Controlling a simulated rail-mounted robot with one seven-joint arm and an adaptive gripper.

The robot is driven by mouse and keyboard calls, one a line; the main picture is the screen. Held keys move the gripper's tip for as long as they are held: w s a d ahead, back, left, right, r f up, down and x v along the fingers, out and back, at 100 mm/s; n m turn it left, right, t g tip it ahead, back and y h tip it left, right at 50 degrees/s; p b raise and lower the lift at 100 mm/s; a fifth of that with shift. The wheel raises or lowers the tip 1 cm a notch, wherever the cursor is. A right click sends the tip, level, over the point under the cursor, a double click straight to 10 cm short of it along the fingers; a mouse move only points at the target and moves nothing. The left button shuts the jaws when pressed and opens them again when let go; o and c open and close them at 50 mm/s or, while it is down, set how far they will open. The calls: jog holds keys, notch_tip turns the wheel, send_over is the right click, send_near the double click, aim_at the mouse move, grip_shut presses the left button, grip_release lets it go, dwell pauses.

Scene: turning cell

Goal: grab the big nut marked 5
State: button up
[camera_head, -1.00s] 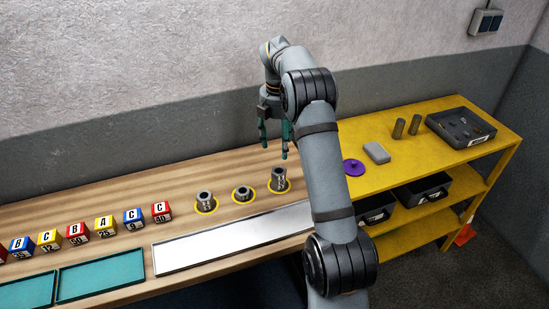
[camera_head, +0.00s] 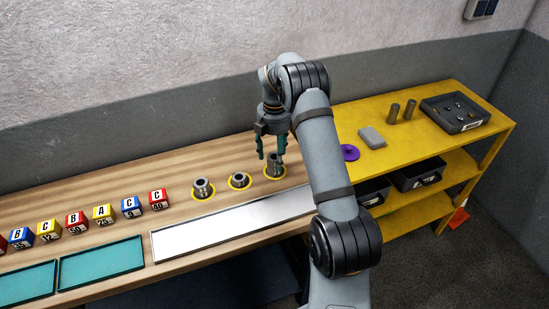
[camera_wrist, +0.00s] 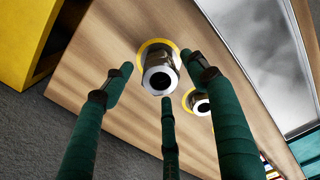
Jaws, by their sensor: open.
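Three dark grey metal nuts stand in yellow rings on the wooden bench: the left nut (camera_head: 203,188), a shorter middle nut (camera_head: 239,179) and the right nut (camera_head: 274,168). I cannot read a 5 on any of them. My gripper (camera_head: 271,153) is open with its green fingers pointing down at the right nut, whose top is partly between or behind them. In the wrist view the right nut (camera_wrist: 160,76) shows its round hole, with three open fingers spread around it and no clear contact. The middle nut (camera_wrist: 199,104) is partly hidden by a finger there.
A shiny metal tray (camera_head: 230,224) lies in front of the nuts. Several lettered cubes and a teal tray (camera_head: 102,262) are to the left. The yellow shelf (camera_head: 450,145) at right holds a purple disc (camera_head: 350,152), a grey block (camera_head: 371,137), cylinders and a dark tray (camera_head: 455,113).

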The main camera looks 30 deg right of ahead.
jog(key=c, duration=1.4)
